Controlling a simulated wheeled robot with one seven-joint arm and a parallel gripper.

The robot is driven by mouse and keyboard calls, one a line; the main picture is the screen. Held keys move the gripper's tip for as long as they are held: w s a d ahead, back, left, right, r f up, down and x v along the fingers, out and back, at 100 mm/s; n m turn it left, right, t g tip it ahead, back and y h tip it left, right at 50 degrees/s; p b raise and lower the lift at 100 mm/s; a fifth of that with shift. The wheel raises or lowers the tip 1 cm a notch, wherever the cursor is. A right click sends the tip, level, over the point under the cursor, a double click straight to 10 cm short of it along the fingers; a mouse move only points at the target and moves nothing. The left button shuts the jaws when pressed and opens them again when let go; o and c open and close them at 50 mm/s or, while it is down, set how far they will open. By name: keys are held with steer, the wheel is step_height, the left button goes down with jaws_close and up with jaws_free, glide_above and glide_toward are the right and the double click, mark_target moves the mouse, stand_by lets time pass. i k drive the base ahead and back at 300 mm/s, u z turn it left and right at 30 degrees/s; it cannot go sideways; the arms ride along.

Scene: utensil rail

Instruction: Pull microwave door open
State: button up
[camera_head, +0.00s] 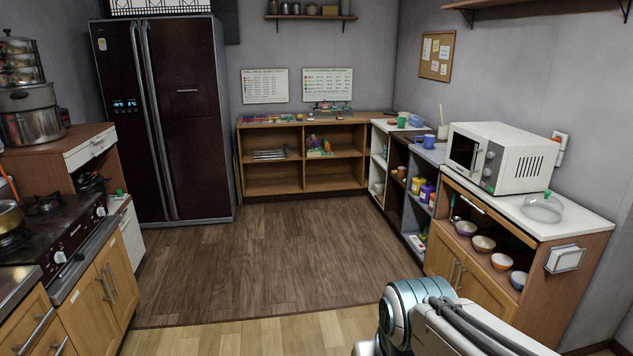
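A white microwave (507,158) stands on the white-topped counter at the right. Its door (463,152), with a dark window, faces left toward the open floor and looks shut. Two round knobs are on the panel beside the door. Part of my arm shows at the bottom, right of centre, well below and in front of the microwave. My gripper is out of view, so its fingers cannot be seen.
A clear glass lid (543,206) sits on the counter (590,219) right of the microwave. Several bowls (483,244) are on the shelf below. A stove (45,225) is at the left, a dark fridge (172,115) behind. The wooden floor (235,265) between is clear.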

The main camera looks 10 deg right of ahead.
mark_target(462, 148)
steer(key=z, duration=0.25)
steer(key=i, duration=1.6)
steer(key=z, duration=0.65)
steer(key=i, duration=1.55)
steer(key=z, duration=0.25)
